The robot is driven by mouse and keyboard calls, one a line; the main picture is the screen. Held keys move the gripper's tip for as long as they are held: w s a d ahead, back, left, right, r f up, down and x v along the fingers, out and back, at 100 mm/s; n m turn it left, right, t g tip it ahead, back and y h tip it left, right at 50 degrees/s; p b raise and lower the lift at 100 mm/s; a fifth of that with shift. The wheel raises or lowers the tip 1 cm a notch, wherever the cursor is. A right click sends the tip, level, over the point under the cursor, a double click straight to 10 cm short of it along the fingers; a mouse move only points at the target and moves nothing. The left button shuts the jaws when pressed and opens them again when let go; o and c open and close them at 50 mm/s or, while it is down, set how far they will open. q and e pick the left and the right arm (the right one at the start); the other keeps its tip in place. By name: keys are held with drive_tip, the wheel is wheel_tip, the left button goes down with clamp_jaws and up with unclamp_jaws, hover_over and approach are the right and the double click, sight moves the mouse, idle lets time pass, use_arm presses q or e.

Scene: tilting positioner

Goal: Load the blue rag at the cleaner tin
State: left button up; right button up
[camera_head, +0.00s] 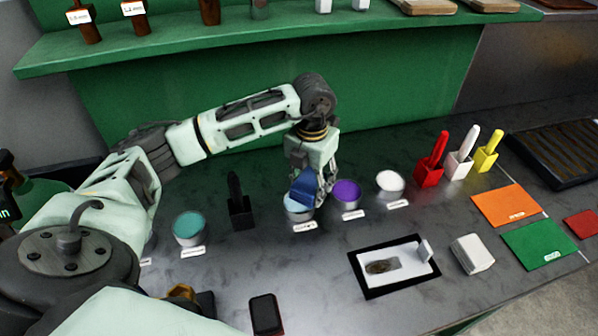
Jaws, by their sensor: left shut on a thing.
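My left gripper (315,192) points down over the work table and is shut on the blue rag (303,186). The rag hangs at a light blue tin (298,211) and covers part of its top. I cannot tell whether the rag touches what is in that tin. Other tins stand in the row: a teal one (188,229), a purple one (346,195) and a white one (390,185). Each has a small label in front, too small to read, so I cannot tell by name which is the cleaner tin. My right gripper is not in view.
A black holder (239,211) stands between the teal and light blue tins. Red, white and yellow holders (459,163) stand at right. A black-framed white tray (362,281), a white block (472,254) and orange and green mats (540,245) lie in front. A green shelf (290,47) runs behind.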

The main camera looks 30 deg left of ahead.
sight(302, 178)
use_arm(q)
drive_tip(key=a+n, duration=0.1)
drive_tip(key=n, duration=0.1)
drive_tip(key=a+n, duration=0.1)
drive_tip(key=n, duration=0.1)
drive_tip(key=w+a+f+n, duration=0.1)
drive_tip(key=n, duration=0.2)
drive_tip(key=shift+w+p, duration=0.1)
drive_tip(key=shift+p, duration=0.3)
drive_tip(key=shift+w+a+f+n, duration=0.15)
drive_tip(key=shift+a+n, duration=0.25)
drive_tip(key=shift+n, duration=0.6)
drive_tip(key=shift+a+f, duration=0.1)
drive_tip(key=shift+f, duration=0.05)
drive_tip(key=shift+f+b, duration=0.55)
drive_tip(key=shift+f, duration=0.25)
drive_tip(key=shift+f+b, duration=1.4)
drive_tip(key=shift+f, duration=0.75)
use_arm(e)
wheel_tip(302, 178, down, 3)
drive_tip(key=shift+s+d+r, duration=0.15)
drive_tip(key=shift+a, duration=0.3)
use_arm(q)
drive_tip(key=shift+f, duration=0.35)
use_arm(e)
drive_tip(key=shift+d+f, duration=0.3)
